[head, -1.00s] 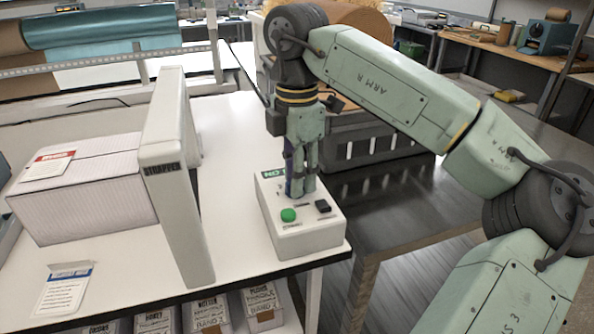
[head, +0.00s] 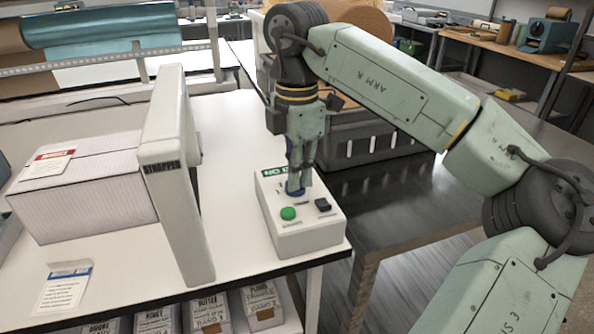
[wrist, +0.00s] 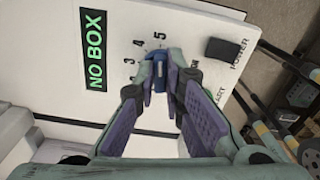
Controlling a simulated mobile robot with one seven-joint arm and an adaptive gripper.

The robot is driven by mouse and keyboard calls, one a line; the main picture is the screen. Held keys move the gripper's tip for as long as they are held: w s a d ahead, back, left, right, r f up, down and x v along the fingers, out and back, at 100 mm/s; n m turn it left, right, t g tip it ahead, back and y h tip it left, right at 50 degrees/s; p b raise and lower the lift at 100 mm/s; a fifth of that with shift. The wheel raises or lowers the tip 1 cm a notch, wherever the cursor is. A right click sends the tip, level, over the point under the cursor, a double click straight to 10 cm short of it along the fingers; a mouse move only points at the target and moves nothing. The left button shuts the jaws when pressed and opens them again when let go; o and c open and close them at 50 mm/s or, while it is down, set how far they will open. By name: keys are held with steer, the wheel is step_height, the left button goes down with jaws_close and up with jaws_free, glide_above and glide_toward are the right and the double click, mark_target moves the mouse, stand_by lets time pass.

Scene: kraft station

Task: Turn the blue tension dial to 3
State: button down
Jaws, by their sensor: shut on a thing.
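The blue tension dial (wrist: 160,70) is on top of the white control box (head: 305,233), between my gripper's fingertips. Only a little of it shows below the fingers in the head view (head: 297,192). My gripper (wrist: 161,80) points down and is shut on the dial. In the wrist view the printed numbers 3, 4 and 5 (wrist: 160,37) stand around the dial's far and left side. The dial's pointer mark is hidden or too small to read, so I cannot tell its setting.
On the same box are a green button (head: 288,213), a black switch (head: 323,204) and a green-lit NO BOX display (wrist: 94,50). The white strapper arch (head: 175,180) and a wrapped box (head: 85,190) stand to the left. A dark crate (head: 375,140) is behind.

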steer(key=n+b, duration=0.1)
steer(key=n, duration=0.3)
steer(key=shift+w, duration=0.1)
steer(key=n, duration=0.3)
steer(key=shift+n, duration=0.3)
steer(key=n, duration=0.4)
steer(key=shift+a, duration=0.15)
steer(key=shift+n, duration=2)
steer(key=shift+r, duration=0.1)
steer(key=c, duration=1.7)
jaws_free()
